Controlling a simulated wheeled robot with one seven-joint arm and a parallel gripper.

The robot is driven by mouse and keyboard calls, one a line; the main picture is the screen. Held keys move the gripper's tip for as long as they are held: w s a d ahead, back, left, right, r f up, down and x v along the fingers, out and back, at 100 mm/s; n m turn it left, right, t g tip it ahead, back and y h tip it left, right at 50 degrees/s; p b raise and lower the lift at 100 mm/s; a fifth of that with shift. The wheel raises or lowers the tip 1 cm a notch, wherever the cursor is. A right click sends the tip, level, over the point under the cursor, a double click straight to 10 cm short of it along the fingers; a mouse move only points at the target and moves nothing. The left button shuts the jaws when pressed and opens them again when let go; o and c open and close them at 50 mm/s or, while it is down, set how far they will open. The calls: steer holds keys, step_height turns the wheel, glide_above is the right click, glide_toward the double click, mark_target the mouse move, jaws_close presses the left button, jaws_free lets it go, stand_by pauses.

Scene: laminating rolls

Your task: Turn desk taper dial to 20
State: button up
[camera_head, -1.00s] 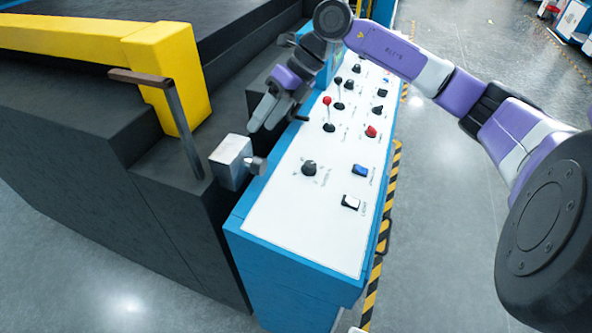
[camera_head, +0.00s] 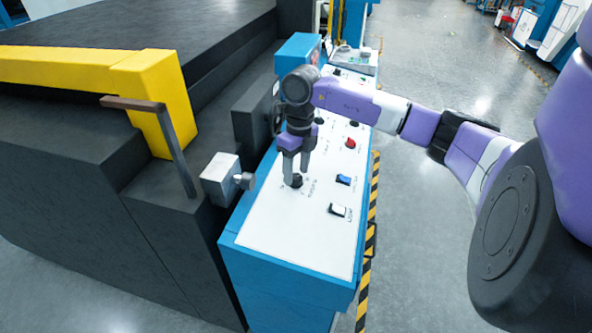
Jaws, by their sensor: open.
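A black dial knob (camera_head: 297,182) with small markings around it sits on the white panel top of the blue desk (camera_head: 262,243). Its printed label is too small to read, so I cannot tell its setting. My gripper (camera_head: 296,175) points down at this knob, with its two fingers parted. The fingertips are at or just above the knob, on either side of it in the picture. The fingers hide part of the knob, and I cannot tell whether they touch it.
A blue switch (camera_head: 343,179) and a white switch (camera_head: 338,210) lie right of the knob. A red knob (camera_head: 350,143) is farther back. A grey box (camera_head: 220,180) with a small handle stands left of the desk. A yellow arm (camera_head: 140,75) rises beyond it.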

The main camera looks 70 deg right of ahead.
steer(key=shift+f, duration=0.5)
steer(key=shift+c, duration=0.2)
jaws_close()
